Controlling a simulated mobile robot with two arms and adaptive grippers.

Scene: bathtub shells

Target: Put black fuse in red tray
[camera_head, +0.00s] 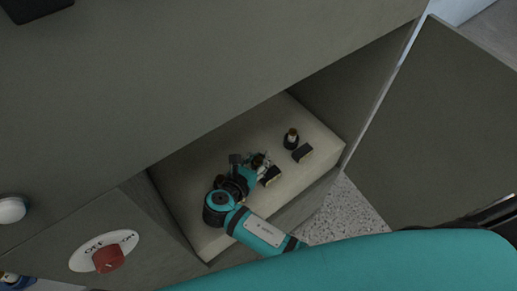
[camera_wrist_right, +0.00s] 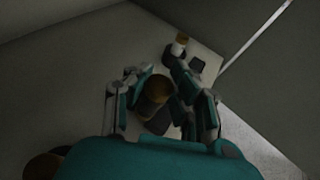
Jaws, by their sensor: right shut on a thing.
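My right gripper (camera_head: 262,166) reaches into an open compartment, low over a pale block. In the right wrist view, its fingers (camera_wrist_right: 160,100) are shut around a dark cylinder with a brown-gold top, which looks like the black fuse (camera_wrist_right: 155,90). In the head view, the fuse's brown top (camera_head: 258,160) shows between the fingers, and the rest is mostly hidden. I cannot tell whether its base is clear of its holder. A red tray is not in view. My left gripper is not in view.
Another fuse (camera_head: 291,138), pale with a copper top, stands upright in a black holder on the pale block (camera_head: 310,130). Small black blocks (camera_head: 302,153) are beside the holders. An open door (camera_head: 440,130) is at right. A red OFF/ON knob (camera_head: 109,259) is on the front panel.

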